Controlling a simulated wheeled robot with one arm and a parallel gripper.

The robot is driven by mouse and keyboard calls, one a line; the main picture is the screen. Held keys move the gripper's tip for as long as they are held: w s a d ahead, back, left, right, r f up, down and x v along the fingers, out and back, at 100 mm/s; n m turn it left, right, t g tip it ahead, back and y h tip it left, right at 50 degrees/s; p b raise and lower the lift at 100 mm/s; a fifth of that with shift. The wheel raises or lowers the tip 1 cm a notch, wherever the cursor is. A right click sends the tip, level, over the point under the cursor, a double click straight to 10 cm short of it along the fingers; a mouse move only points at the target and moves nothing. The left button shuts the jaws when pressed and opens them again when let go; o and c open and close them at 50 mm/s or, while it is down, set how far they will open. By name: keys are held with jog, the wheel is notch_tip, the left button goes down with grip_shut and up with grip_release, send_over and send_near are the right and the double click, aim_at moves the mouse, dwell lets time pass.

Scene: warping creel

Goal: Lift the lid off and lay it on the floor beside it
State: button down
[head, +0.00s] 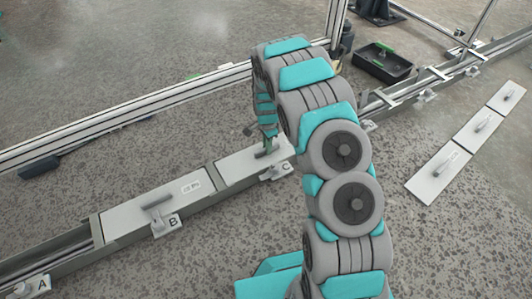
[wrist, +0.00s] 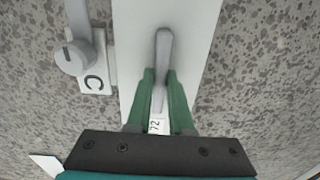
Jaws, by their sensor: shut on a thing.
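The light grey lid (head: 235,166) beside the C plate (head: 279,171) lies on the long floor channel (head: 97,230); I cannot tell whether it is raised at all. My gripper (head: 266,147) is over this lid, partly hidden by my arm. In the wrist view, the green fingers of my gripper (wrist: 161,78) are shut on the lid's grey bar handle (wrist: 163,45), one finger on each side. A small white label reading 72 (wrist: 157,126) shows on the lid below the handle. The lid's right end is partly behind my arm in the head view.
A second lid (head: 125,215) covers the channel by the B plate (head: 172,223). Beside the C plate is a round latch knob (wrist: 72,60). Three lids (head: 440,172) lie on the floor at right. A black tray (head: 382,62) and frame rail (head: 120,112) stand behind. Floor in front is clear.

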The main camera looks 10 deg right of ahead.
jog(key=shift+r, duration=0.75)
jog(key=shift+r+p, duration=0.5)
jog(key=shift+r, duration=0.75)
jog(key=shift+r+p, duration=0.35)
jog(key=shift+r, duration=1.25)
jog(key=shift+f, duration=0.1)
jog(key=s+r+n+p, duration=0.2)
jog(key=r+n+p, duration=0.3)
jog(key=r, duration=0.9)
jog(key=s+r+n+p, duration=0.3)
jog(key=r+n+p, duration=0.3)
jog(key=r+n, duration=0.3)
notch_tip(320, 180, up, 5)
jog(key=shift+f, duration=0.15)
